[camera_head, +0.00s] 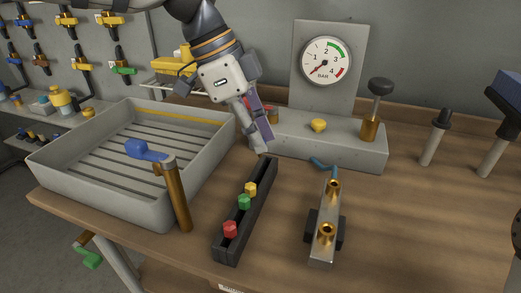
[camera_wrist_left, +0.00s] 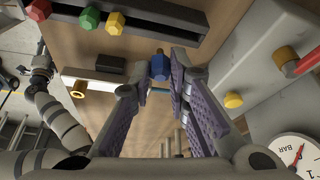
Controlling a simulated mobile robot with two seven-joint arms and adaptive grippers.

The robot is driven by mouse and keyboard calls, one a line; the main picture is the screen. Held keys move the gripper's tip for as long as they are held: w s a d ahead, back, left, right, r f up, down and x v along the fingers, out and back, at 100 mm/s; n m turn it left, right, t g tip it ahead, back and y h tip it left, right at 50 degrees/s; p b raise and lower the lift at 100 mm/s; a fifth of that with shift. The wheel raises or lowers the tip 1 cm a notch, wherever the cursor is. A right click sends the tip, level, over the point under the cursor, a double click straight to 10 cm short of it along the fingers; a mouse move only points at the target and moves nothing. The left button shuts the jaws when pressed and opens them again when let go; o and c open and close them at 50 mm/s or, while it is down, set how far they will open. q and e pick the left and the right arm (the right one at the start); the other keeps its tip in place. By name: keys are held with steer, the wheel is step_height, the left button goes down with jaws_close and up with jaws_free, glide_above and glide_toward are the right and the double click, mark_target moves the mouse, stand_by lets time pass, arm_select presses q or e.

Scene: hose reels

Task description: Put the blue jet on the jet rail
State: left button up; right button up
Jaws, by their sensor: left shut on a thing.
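My left gripper (camera_head: 262,146) is above the far end of the dark jet rail (camera_head: 259,184). It is shut on the blue jet (camera_wrist_left: 160,67), which shows at the fingertips in the left wrist view; the fingers (camera_wrist_left: 156,78) hide it in the head view. The rail's slot holds a yellow jet (camera_head: 251,189), a green jet (camera_head: 244,202) and a red jet (camera_head: 230,229) in a row. The rail also shows in the left wrist view (camera_wrist_left: 165,17). The slot's far part has no jet in it. I do not see my right gripper.
A grey slatted tray (camera_head: 75,185) stands left, with a blue-handled brass post (camera_head: 178,195) before it. A metal bar with brass fittings (camera_head: 325,205) lies right of the rail. A grey gauge stand (camera_head: 345,145) is behind. Bare wood separates rail and bar.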

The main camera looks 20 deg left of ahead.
arm_select(q)
steer(key=f, duration=0.3)
steer(key=shift+w+f, duration=0.4)
steer(key=shift+f, duration=0.55)
steer(key=o, duration=0.8)
